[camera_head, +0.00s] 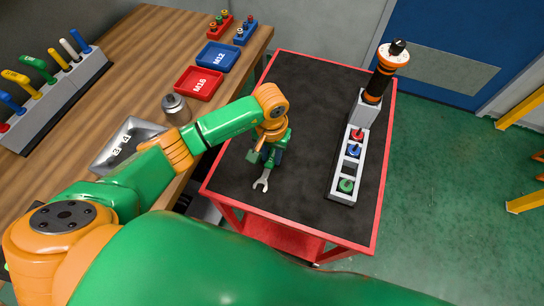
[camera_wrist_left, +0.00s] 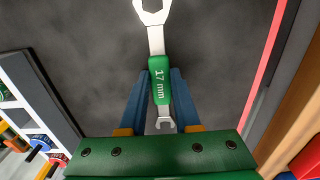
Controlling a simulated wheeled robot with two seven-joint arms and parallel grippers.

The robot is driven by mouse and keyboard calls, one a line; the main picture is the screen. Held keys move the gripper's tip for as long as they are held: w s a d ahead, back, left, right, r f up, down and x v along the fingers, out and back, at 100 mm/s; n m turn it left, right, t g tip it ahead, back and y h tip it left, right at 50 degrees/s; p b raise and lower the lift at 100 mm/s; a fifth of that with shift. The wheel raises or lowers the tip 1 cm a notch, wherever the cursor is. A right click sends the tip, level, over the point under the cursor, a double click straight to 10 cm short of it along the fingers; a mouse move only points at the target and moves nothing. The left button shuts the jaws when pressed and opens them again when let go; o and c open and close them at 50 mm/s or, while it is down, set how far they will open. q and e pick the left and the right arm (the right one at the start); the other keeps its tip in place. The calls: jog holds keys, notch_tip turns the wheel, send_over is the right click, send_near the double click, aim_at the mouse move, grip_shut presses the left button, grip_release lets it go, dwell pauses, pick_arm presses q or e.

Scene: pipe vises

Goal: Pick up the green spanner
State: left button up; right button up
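The green spanner (camera_wrist_left: 159,80), marked 17 mm, has a green handle and bare metal ends. My left gripper (camera_wrist_left: 159,75) has its two blue fingers close against both sides of the handle, with no clear gap. In the head view, my left gripper (camera_head: 267,160) points down over the cart's dark top. The spanner's open jaw (camera_head: 261,183) sticks out toward the near edge, and the handle is mostly hidden by the gripper. I cannot tell whether the spanner touches the mat. My right gripper is not in view.
On the red cart (camera_head: 376,222), a grey holder with coloured pieces (camera_head: 347,170) and an orange-black tool (camera_head: 385,70) stand to the right. The wooden bench (camera_head: 140,50) at left carries red (camera_head: 199,83) and blue (camera_head: 218,55) trays and a tool rack (camera_head: 50,100). The mat between spanner and holder is clear.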

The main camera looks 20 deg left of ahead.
pick_arm(q)
grip_shut()
jog(key=shift+w, duration=0.1)
jog(key=shift+r, duration=0.1)
dwell(1.1)
jog(key=shift+r+b, duration=0.3)
jog(key=shift+b, duration=0.05)
jog(key=s+d+r+b, duration=0.4)
jog(key=d+r+b, duration=0.1)
jog(key=d+r, duration=0.7)
jog(key=shift+d+r, duration=0.15)
jog(key=shift+d, duration=0.6)
jog(key=shift+a, duration=0.1)
